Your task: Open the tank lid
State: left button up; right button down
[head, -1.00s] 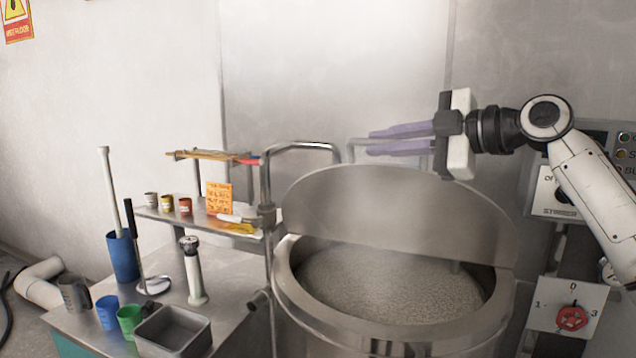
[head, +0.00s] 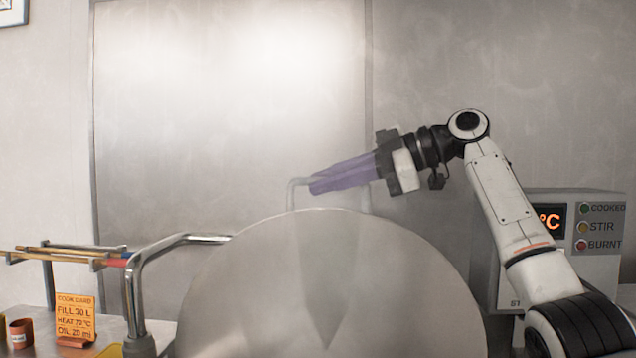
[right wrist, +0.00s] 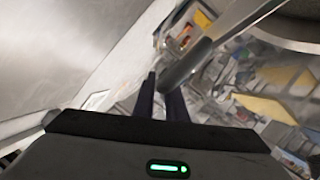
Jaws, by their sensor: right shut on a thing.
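The round grey metal tank lid (head: 330,285) stands raised and fills the lower middle of the head view. Its bent bar handle (head: 292,192) shows above its top edge. My right gripper (head: 314,184), with purple fingers, comes in from the right and is shut on the lid handle. In the right wrist view the handle shows as a dark grey bar (right wrist: 186,64) at the fingertips (right wrist: 163,84). The tank's opening and contents are hidden in the head view. My left gripper is not in view.
A chrome bent pipe (head: 160,245) stands left of the lid. A rack with rods (head: 70,252) and an orange cook card (head: 76,318) are at the lower left. A control box (head: 590,215) stands at the right, behind my right arm. The metal wall is behind.

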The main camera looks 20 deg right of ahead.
jog(key=shift+w+d+f, duration=0.1)
jog(key=shift+w+f, duration=0.05)
jog(key=shift+f, duration=0.2)
jog(key=c, duration=2.1)
grip_release()
jog(key=o, duration=0.3)
jog(key=shift+d+r, duration=0.1)
jog(key=shift+r, duration=0.1)
jog(key=v, duration=1)
jog(key=shift+b, duration=0.4)
